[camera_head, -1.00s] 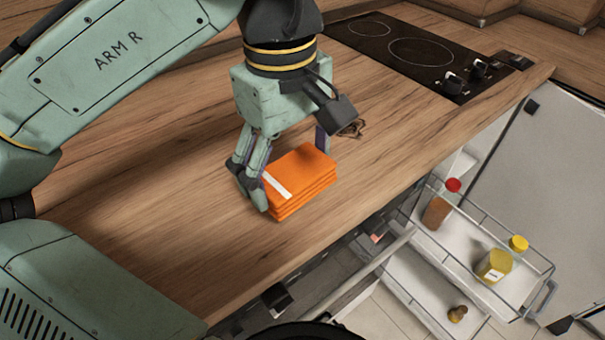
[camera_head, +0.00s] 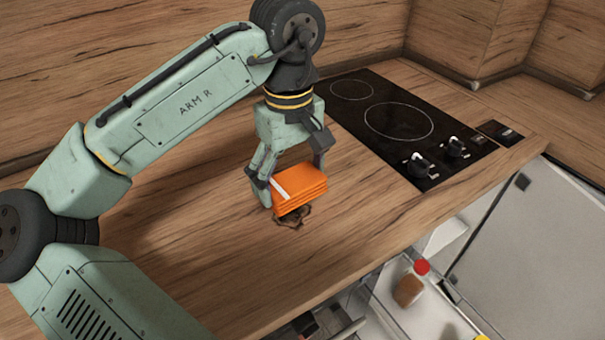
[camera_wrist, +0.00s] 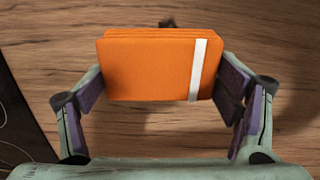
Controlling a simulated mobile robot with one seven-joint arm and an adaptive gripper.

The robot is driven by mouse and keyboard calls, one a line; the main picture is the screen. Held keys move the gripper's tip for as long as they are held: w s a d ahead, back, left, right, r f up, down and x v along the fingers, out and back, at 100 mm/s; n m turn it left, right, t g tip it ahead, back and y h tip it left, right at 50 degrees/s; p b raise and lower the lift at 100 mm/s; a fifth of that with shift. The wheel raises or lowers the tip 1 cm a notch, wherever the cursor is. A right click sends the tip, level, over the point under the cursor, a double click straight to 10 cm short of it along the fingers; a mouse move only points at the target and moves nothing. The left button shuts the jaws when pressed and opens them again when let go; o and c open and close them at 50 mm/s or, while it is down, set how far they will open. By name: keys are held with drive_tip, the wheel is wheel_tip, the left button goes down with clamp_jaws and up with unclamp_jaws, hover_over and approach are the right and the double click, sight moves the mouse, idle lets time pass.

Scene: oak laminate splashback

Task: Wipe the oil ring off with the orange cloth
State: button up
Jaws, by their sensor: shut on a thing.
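The orange cloth (camera_head: 301,198) is a folded stack with a white band across one end. My gripper (camera_head: 291,183) is shut on it, with a finger at each end. In the wrist view the cloth (camera_wrist: 155,68) fills the space between the purple-padded fingers of my gripper (camera_wrist: 165,92). The oil ring (camera_head: 292,217) is a dark brown ragged mark on the wooden worktop, showing just below the cloth in the head view. The cloth hides part of it. A small dark bit shows above the cloth's far edge in the wrist view.
The black hob (camera_head: 412,125) with two knobs lies right of my gripper. An open pull-out rack at lower right holds a red-capped jar (camera_head: 409,287). The wooden worktop (camera_head: 370,215) is clear around the ring, and a wooden splashback (camera_head: 365,30) stands behind.

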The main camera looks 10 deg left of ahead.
sight(301, 223)
drive_tip(key=shift+f+b, duration=2.35)
drive_tip(key=shift+f, duration=0.05)
drive_tip(key=shift+f, duration=0.6)
drive_tip(key=shift+s+d+r, duration=0.1)
drive_tip(key=shift+s+d, duration=0.8)
drive_tip(key=shift+d, duration=0.15)
drive_tip(key=shift+w+a+p, duration=0.55)
drive_tip(key=shift+w+a, duration=0.65)
drive_tip(key=shift+a, duration=0.2)
drive_tip(key=shift+w+a+p, duration=0.35)
drive_tip(key=shift+w+a, duration=0.25)
drive_tip(key=shift+a, duration=0.1)
drive_tip(key=shift+s+d+p, duration=0.35)
drive_tip(key=shift+s+d, duration=0.25)
drive_tip(key=shift+d, duration=0.1)
drive_tip(key=shift+s+d+f+p, duration=0.2)
drive_tip(key=shift+s+d+p, duration=0.35)
drive_tip(key=shift+s+d, duration=0.8)
drive_tip(key=shift+w, duration=0.1)
